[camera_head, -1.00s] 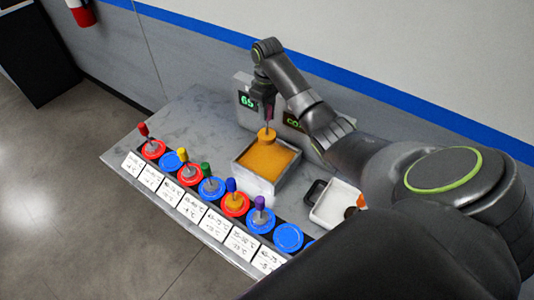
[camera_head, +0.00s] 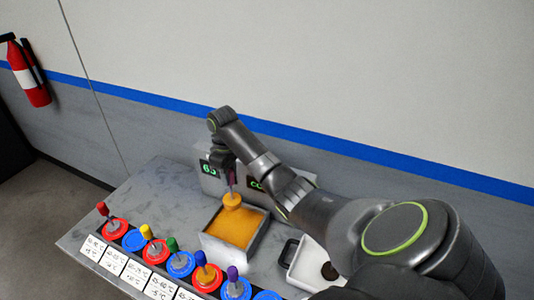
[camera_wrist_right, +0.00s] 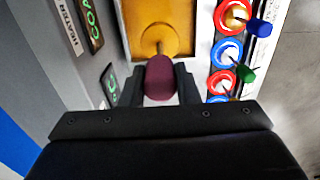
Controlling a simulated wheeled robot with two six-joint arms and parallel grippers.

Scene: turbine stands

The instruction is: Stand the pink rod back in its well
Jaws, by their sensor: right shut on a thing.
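My right gripper (camera_head: 229,170) is shut on the dark pink handle of a rod, the pink rod (camera_wrist_right: 160,78). The rod hangs upright, its thin shaft ending in an orange round piece (camera_head: 232,200). This piece is at the back part of a square metal bath of orange material (camera_head: 232,228); I cannot tell whether it touches the surface. A row of red and blue ringed wells runs along the front of the table. The blue well (camera_head: 133,240), second from the left, shows no rod. My left gripper is not in view.
Neighbouring wells hold rods with red (camera_head: 102,208), yellow (camera_head: 146,231), green (camera_head: 171,243), blue (camera_head: 200,257) and purple (camera_head: 232,273) handles. White label cards line the front. A green-lit display (camera_head: 209,169) stands behind the bath. A white container (camera_head: 307,268) stands right of it.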

